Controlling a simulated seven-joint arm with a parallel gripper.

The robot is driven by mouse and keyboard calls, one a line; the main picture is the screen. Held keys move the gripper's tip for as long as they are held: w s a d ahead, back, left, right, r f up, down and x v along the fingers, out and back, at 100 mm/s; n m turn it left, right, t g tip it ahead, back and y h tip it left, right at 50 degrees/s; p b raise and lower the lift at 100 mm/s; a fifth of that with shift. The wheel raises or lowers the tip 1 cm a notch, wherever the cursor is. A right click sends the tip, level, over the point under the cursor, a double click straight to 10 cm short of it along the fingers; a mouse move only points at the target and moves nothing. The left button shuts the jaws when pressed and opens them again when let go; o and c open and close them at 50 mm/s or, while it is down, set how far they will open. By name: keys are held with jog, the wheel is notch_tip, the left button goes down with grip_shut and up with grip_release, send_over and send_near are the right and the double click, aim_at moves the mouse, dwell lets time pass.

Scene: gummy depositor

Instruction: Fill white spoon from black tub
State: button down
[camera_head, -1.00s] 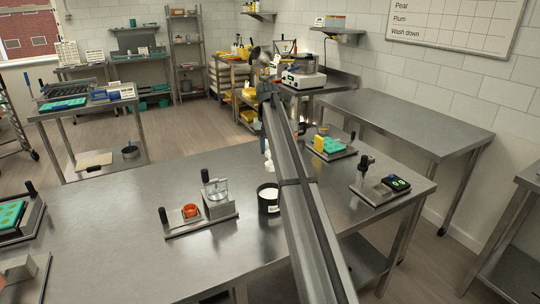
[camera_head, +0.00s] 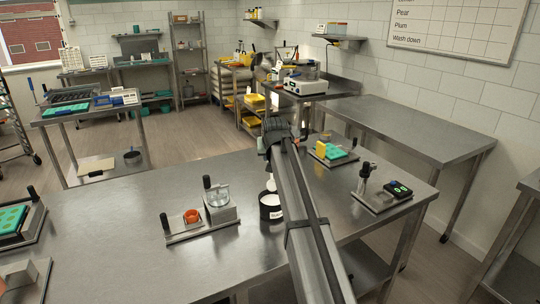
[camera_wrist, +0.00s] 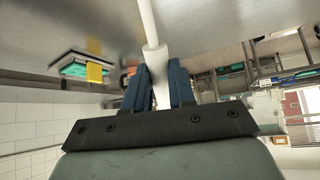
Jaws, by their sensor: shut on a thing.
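My gripper (camera_wrist: 160,70) shows two blue fingers in the wrist view, shut on the white spoon (camera_wrist: 149,28), whose handle runs up out of that frame. In the head view the spoon (camera_head: 271,184) hangs below my wrist with its lower end at the mouth of the black tub (camera_head: 270,213). The tub holds white contents and carries a pale label. My arm partly hides the tub's right side. I cannot tell whether the spoon touches the contents or what it holds.
Left of the tub stands a metal fixture (camera_head: 218,212) with a clear cup and an orange ring (camera_head: 192,216).

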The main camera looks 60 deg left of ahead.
jog(key=shift+s+d+y, duration=0.1)
jog(key=shift+d+y, duration=0.1)
jog(key=shift+y, duration=0.1)
jog(key=shift+a+f, duration=0.1)
jog(key=shift+f, duration=0.2)
notch_tip(320, 180, down, 7)
dwell(0.4)
jog(key=shift+r, duration=0.1)
dwell(0.4)
jog(key=shift+r, duration=0.1)
dwell(0.8)
